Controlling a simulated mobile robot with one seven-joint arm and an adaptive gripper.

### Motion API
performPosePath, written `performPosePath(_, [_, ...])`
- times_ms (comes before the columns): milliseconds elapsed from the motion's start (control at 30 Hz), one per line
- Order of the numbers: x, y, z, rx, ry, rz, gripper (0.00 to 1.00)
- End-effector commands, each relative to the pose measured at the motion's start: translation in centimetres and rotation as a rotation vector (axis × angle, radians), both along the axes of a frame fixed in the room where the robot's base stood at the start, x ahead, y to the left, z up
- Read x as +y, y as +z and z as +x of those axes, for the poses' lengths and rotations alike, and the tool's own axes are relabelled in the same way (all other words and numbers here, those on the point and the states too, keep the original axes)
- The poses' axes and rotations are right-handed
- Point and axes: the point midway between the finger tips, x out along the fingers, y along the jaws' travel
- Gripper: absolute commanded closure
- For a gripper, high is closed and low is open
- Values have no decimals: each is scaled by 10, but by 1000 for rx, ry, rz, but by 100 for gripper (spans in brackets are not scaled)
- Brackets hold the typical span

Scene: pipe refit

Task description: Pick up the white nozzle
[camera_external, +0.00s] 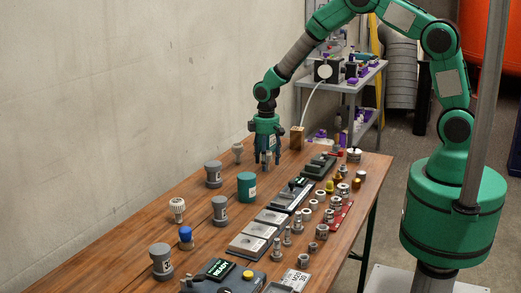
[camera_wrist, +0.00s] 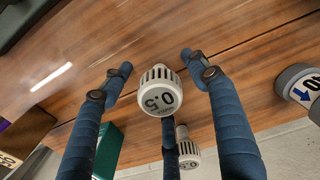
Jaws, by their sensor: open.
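A white nozzle (camera_wrist: 160,92) with a slotted rim and the label "0.5" stands between my fingers in the wrist view. My gripper (camera_wrist: 157,75) is open, with gaps between its blue fingertips and the nozzle. A second white nozzle (camera_wrist: 187,154) stands farther off, partly hidden by the middle finger. In the external view my gripper (camera_external: 267,162) points down at the far part of the table, with a pale piece low between its fingers. White nozzles also show to its left (camera_external: 238,149) and at the near left (camera_external: 177,206).
A wooden table (camera_external: 145,222) runs along the wall. Grey cylinders (camera_external: 213,176) and a green cylinder (camera_external: 246,187) stand close by. A wooden block (camera_external: 297,138) is right of my gripper. Plates, fittings and a red tray (camera_external: 341,214) crowd the right side.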

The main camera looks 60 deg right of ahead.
Motion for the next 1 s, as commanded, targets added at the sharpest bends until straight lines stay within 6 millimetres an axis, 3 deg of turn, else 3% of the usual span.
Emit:
performPosePath(500, [0, 0, 0, 0, 0, 0, 40])
performPosePath(533, [0, 0, 0, 0, 0, 0, 42])
performPosePath(767, [0, 0, 0, 0, 0, 0, 86])
performPosePath(1000, [0, 0, 0, 0, 0, 0, 86])
